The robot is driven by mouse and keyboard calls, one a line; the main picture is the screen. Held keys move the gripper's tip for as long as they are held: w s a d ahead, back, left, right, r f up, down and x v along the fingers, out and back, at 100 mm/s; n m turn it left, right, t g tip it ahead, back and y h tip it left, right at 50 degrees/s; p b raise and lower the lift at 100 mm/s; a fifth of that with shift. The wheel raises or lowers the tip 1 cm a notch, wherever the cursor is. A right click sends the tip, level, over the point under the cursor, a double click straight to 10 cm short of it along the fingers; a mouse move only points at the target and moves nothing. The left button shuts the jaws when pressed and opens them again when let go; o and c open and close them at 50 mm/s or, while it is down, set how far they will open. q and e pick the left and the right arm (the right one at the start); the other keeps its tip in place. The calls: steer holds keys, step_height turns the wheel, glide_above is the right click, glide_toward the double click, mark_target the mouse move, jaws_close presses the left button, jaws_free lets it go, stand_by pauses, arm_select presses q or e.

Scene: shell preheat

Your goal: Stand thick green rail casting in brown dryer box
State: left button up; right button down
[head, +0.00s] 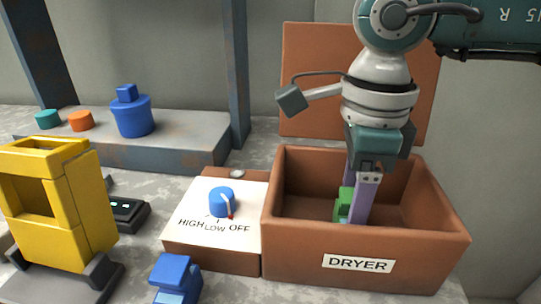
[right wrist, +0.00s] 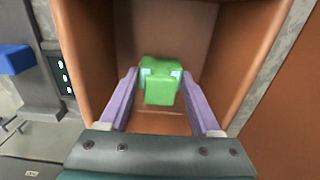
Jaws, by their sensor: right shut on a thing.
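The green rail casting (head: 343,204) is inside the brown dryer box (head: 365,263), partly hidden behind a purple finger of my right gripper (head: 353,203). In the right wrist view the casting (right wrist: 160,90) sits between the two purple fingers, and my right gripper (right wrist: 160,78) is shut on it. The casting looks roughly upright near the middle of the box. I cannot tell whether its foot touches the box floor. The box lid (head: 300,80) stands open at the back. My left gripper is not in view.
A panel with a blue knob (head: 221,201) marked HIGH, LOW and OFF adjoins the box's left side. A yellow frame-shaped part (head: 75,235), a blue block (head: 174,277) and a dark device (head: 128,212) are further left. A grey shelf (head: 180,135) holds a blue pot-like part (head: 132,117).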

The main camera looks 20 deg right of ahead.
steer(key=shift+c, duration=0.5)
jaws_free()
steer(key=shift+r+p, duration=0.3)
steer(key=shift+r, duration=0.2)
step_height(320, 180, up, 11)
steer(key=shift+r+p, duration=0.15)
steer(key=shift+p, duration=0.3)
